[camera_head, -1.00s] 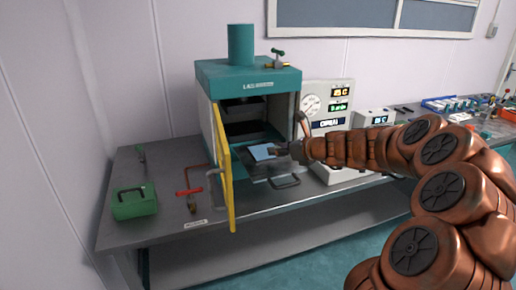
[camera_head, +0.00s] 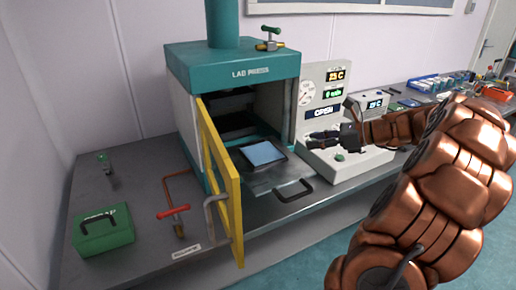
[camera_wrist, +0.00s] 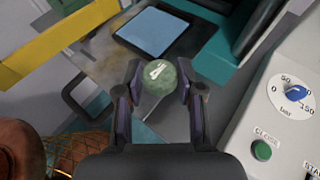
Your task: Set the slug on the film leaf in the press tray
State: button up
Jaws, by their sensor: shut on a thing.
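The slug (camera_wrist: 160,77) is a round, mottled green piece with a white mark on top, between the two fingers of my gripper (camera_wrist: 160,88) in the wrist view. My gripper is shut on it. In the head view my gripper (camera_head: 324,138) is in front of the control console, right of the press tray, and the slug is hard to make out. The blue film leaf (camera_head: 262,153) lies flat in the dark recess of the pulled-out press tray (camera_head: 277,176). The leaf (camera_wrist: 157,32) also shows beyond the slug in the wrist view, with nothing on it.
The teal press (camera_head: 235,62) stands around the tray, its yellow-framed door (camera_head: 222,165) swung open at the left. The tray handle (camera_head: 294,190) sticks out in front. The console (camera_head: 338,95) with gauge and buttons is close on the right. A green box (camera_head: 104,232) stands at left.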

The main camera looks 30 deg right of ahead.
jog(key=p, duration=0.3)
send_over(265, 153)
jog(key=shift+s+f, duration=0.2)
jog(key=shift+f, duration=0.4)
jog(key=shift+w+f+p, duration=0.1)
jog(key=shift+f+p, duration=0.2)
jog(key=shift+f, duration=1.5)
jog(key=shift+f, duration=0.2)
jog(key=o, duration=0.9)
jog(key=shift+r, duration=0.1)
jog(key=shift+r, duration=0.15)
jog(key=b+v, duration=0.2)
jog(key=v, duration=0.9)
jog(key=shift+s+d+r, duration=0.15)
jog(key=shift+s+d, duration=0.1)
jog(key=shift+s, duration=0.15)
